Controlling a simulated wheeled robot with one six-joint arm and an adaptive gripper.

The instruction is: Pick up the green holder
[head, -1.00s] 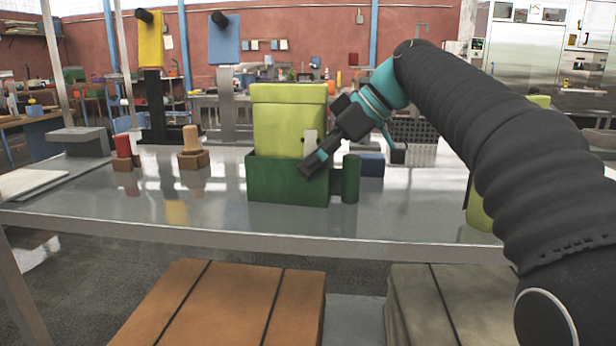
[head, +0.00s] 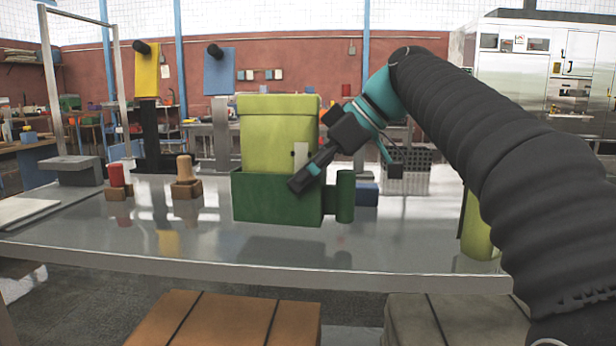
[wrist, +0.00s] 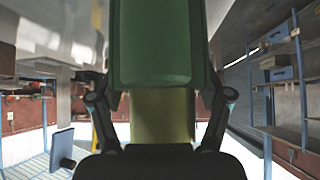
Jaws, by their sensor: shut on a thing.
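The dark green holder (head: 275,207) is an open box with a green cylinder (head: 345,195) on its right side. A tall yellow-green lidded container (head: 275,140) stands upright in it. My gripper (head: 308,172) reaches in from the right and is shut on the holder near its front right. The holder appears slightly above the table, with a dark reflection below it. In the wrist view the holder (wrist: 154,45) fills the space between the fingers (wrist: 160,85), with the yellow-green container (wrist: 162,115) below it in the picture. The exact finger contact is partly hidden.
The grey table (head: 150,240) has a red-topped block (head: 117,178) and a brown stamp-like block (head: 186,180) on the left. A blue block (head: 367,195) and a dark mesh basket (head: 405,160) are close on the right. Another yellow-green container (head: 477,228) is partly behind my arm.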

